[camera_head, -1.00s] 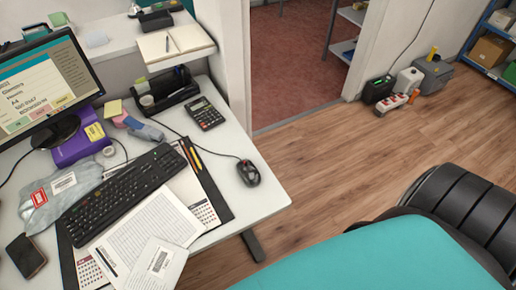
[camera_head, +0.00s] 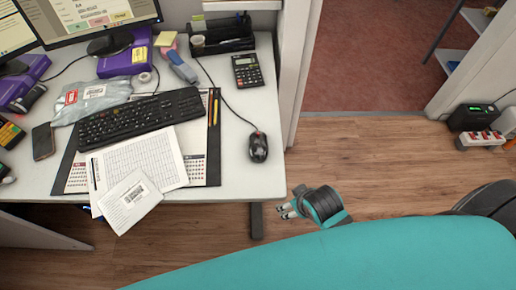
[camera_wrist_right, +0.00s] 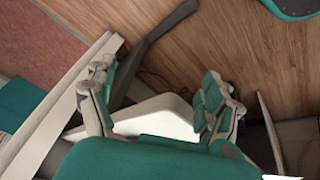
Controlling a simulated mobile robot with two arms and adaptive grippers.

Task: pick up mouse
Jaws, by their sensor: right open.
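The black computer mouse (camera_head: 258,147) lies on the right end of the white desk (camera_head: 235,180), its cable running back past the calculator. My right gripper (camera_head: 284,209) shows in the head view beyond the desk's front right corner, apart from the mouse and nearer to me. In the right wrist view the same gripper (camera_wrist_right: 155,95) has its two fingers spread wide with nothing between them. The mouse cannot be made out in that view. My left gripper is not in view.
A keyboard (camera_head: 140,117), papers (camera_head: 135,165) and a calculator (camera_head: 247,70) lie left of and behind the mouse. A desk leg (camera_head: 256,222) stands below the right end. Desk surface around the mouse is clear. A wall edge (camera_head: 296,70) rises at the desk's right side.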

